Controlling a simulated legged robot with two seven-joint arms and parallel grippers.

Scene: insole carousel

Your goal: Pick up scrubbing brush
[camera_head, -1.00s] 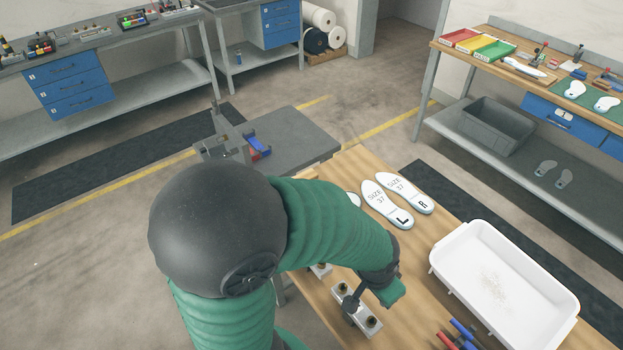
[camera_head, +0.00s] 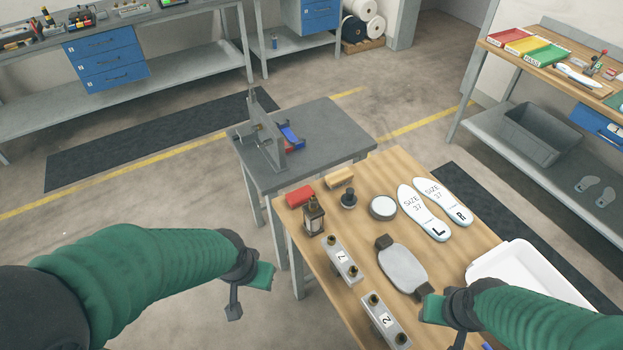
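A small tan wooden block with a pale underside (camera_head: 340,178), which looks like the scrubbing brush, lies near the table's far left edge. It lies behind a black-knobbed piece and beside a red block. My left gripper (camera_head: 249,294) hangs off the table's left side, well short of the block, with its fingers apart and nothing between them. My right gripper (camera_head: 444,322) is over the table's near right part, beside the lower dark tab of a grey oval plate (camera_head: 402,268). Its fingers look apart; I cannot tell whether it touches the tab.
The wooden table (camera_head: 318,264) also holds a red block (camera_head: 299,197), a lantern-like bottle (camera_head: 313,216), a black-knobbed piece (camera_head: 348,199), a round tin (camera_head: 382,208), two insoles (camera_head: 424,212), numbered metal blocks (camera_head: 341,259) and a white tray (camera_head: 520,262). A grey side table (camera_head: 330,135) adjoins behind.

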